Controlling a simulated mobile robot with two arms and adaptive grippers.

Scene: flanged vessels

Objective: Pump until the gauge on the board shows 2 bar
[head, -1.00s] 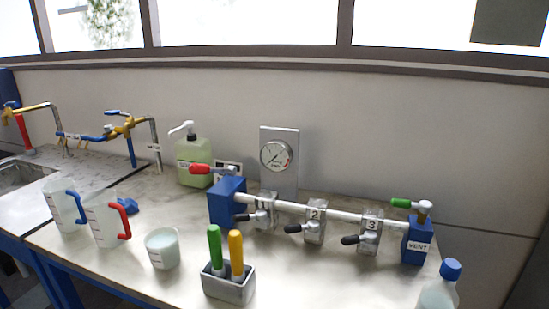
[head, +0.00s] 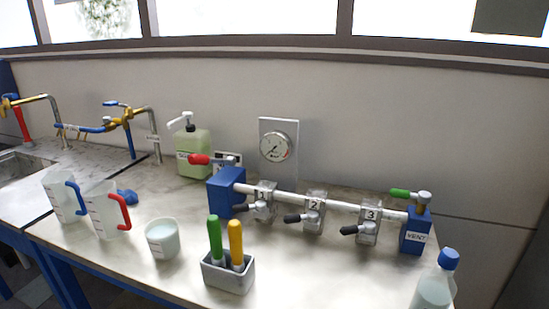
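The round white gauge (head: 275,147) is on an upright grey board (head: 293,170) at the back of the bench. Its needle is too small to read surely. A green bottle with a white pump top (head: 193,150) stands left of the board. A blue block (head: 226,190) with a red-handled lever (head: 199,160) joins a white pipe with valves numbered 1 (head: 263,200), 2 (head: 313,211) and 3 (head: 368,222), each with a black handle. The pipe ends at a blue block labelled VENT (head: 415,234) with a green-handled lever (head: 402,193). Neither gripper is in view.
Two jugs, blue-handled (head: 58,197) and red-handled (head: 103,210), a beaker (head: 162,240) and a grey holder (head: 228,277) with green and yellow handles stand at the front left. A blue-capped bottle (head: 434,288) is at the front right. Taps and a sink are far left.

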